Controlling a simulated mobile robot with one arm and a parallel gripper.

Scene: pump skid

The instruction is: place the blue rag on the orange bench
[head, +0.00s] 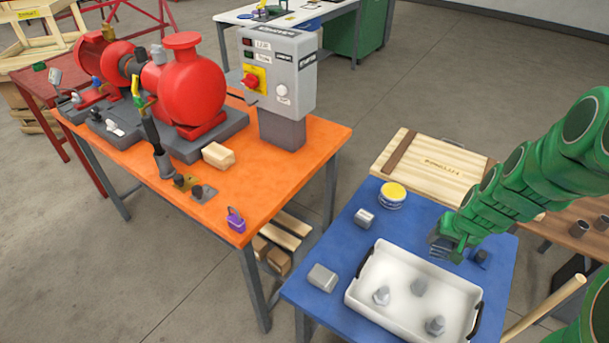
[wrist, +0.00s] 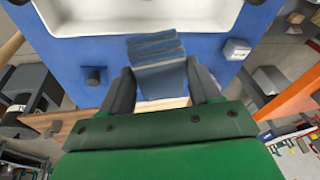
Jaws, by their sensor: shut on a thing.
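The blue rag (wrist: 156,52) is a folded grey-blue cloth between my two dark fingers in the wrist view. My gripper (wrist: 160,80) is shut on it. In the head view my gripper (head: 446,246) is over the blue table, just behind the white tray, and the rag (head: 438,245) shows as a small bluish patch at its tip. I cannot tell how far the rag is above the table. The orange bench (head: 315,148) stands to the left, apart from my gripper.
The bench holds a red pump (head: 192,88), a grey control box (head: 279,75), a wooden block (head: 218,155) and a purple padlock (head: 236,220). Its front right top is clear. The blue table (head: 340,235) bears a white tray (head: 375,270), grey blocks and a yellow-topped tin (head: 393,192).

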